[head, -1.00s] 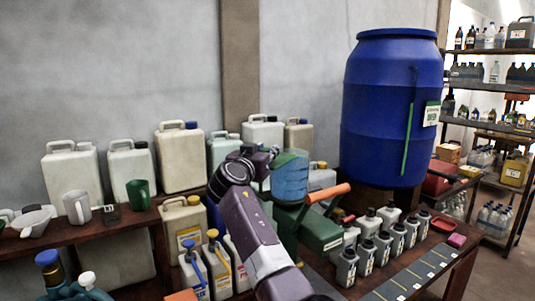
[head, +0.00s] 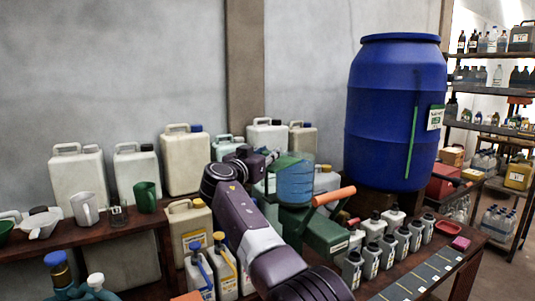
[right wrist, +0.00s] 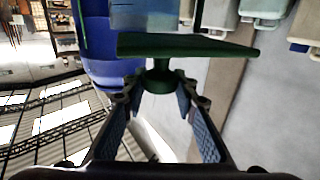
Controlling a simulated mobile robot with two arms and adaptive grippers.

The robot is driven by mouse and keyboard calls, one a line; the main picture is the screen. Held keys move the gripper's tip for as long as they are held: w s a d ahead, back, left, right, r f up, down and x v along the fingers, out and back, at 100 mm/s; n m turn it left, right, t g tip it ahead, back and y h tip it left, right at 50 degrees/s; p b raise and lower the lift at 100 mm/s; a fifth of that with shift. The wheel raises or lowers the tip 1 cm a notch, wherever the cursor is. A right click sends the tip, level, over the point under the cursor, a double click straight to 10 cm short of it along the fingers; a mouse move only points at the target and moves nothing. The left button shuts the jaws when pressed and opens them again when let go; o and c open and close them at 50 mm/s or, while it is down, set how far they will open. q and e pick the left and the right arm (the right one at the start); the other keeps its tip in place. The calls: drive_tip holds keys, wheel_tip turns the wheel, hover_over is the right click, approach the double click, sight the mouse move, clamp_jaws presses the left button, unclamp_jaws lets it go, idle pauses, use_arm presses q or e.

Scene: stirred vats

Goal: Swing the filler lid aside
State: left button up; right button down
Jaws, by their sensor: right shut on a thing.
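The filler is a translucent blue cylinder (head: 295,184) on a green machine body (head: 322,236) with an orange handle (head: 334,195). The green filler lid (head: 283,162) shows at the left of the cylinder's top. In the right wrist view the lid (right wrist: 215,47) is a flat plate with a knob (right wrist: 161,80); it reaches past the cylinder's edge (right wrist: 145,17) to the right. My right gripper (right wrist: 160,92) is shut on the knob, a finger on either side. In the head view its fingers (head: 270,156) are partly hidden by my wrist. My left gripper is out of view.
A big blue barrel (head: 392,115) stands just behind and right of the machine. Several pale canisters (head: 185,162) stand along the wall. Small grey bottles (head: 374,228) crowd the bench in front on the right. Shelves (head: 490,88) stand far right.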

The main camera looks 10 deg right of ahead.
drive_tip(key=shift+d+r, duration=0.1)
drive_tip(key=shift+r, duration=0.1)
drive_tip(key=c, duration=1.5)
unclamp_jaws()
drive_tip(key=shift+f, duration=0.1)
drive_tip(key=shift+w, duration=0.1)
drive_tip(key=shift+d+f, duration=0.1)
drive_tip(key=shift+f, duration=0.05)
